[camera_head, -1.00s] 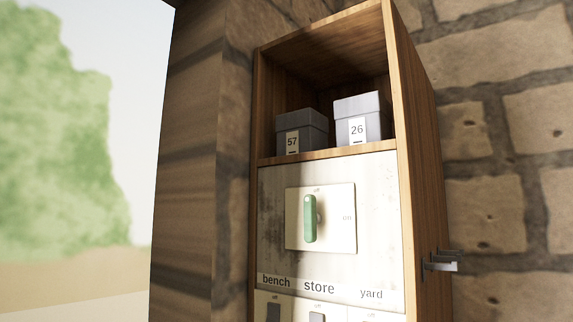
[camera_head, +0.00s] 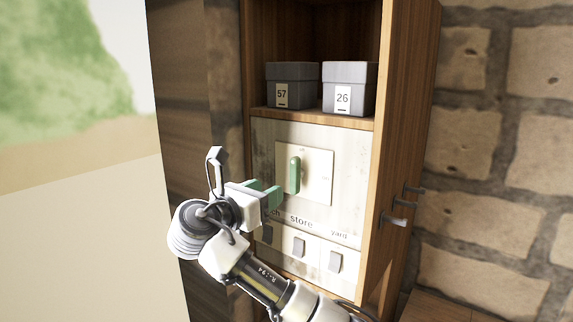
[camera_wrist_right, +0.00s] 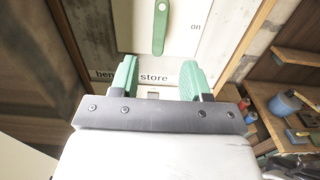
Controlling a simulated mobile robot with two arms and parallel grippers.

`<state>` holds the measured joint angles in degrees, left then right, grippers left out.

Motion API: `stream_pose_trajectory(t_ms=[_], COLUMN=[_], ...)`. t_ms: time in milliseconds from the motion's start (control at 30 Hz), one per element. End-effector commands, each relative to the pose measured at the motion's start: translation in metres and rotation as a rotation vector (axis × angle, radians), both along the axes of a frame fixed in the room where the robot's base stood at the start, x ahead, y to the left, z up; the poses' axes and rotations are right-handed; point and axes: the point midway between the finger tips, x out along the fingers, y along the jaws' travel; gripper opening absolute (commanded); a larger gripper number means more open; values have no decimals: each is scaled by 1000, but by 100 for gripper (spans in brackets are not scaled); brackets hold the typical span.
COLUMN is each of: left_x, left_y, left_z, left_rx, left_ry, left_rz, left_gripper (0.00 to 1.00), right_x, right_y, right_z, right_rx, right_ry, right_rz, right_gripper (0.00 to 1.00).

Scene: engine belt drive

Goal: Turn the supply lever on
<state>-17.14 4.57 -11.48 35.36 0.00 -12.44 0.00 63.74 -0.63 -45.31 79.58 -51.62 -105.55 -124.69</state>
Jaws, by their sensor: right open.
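The supply lever (camera_head: 295,175) is a green handle standing upright on a pale square plate (camera_head: 319,178) in the wooden cabinet. In the right wrist view the lever (camera_wrist_right: 159,28) hangs ahead, roughly centred between the fingers, with the word "on" to its right. My right gripper (camera_head: 268,197) is open and empty, below and to the left of the lever in the head view. Its green fingers in the wrist view (camera_wrist_right: 160,78) are apart from the lever. My left gripper is not in view.
Several small switches, one labelled store (camera_head: 299,247), sit below the plate. Grey boxes 57 (camera_head: 292,86) and 26 (camera_head: 349,88) stand on the shelf above. Metal hooks (camera_head: 398,219) stick out of the cabinet's right side. A cluttered bench (camera_wrist_right: 275,97) shows at right in the wrist view.

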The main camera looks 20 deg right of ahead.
Motion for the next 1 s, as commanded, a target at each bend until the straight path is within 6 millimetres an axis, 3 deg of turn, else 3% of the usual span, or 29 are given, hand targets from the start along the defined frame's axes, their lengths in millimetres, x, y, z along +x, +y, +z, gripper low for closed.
stream_pose_trajectory(t_ms=[500, 967, 1000], left_x=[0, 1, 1], left_y=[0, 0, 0], left_z=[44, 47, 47], left_rx=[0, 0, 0], left_ry=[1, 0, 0], left_rz=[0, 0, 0], left_gripper=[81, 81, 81], right_x=[54, 62, 62], right_y=[-70, -80, -80], right_z=[1, -2, -2], right_rx=[4, 6, 6], right_ry=[2, -1, -1], right_rz=[-1, 1, 1], right_gripper=[47, 47, 41])
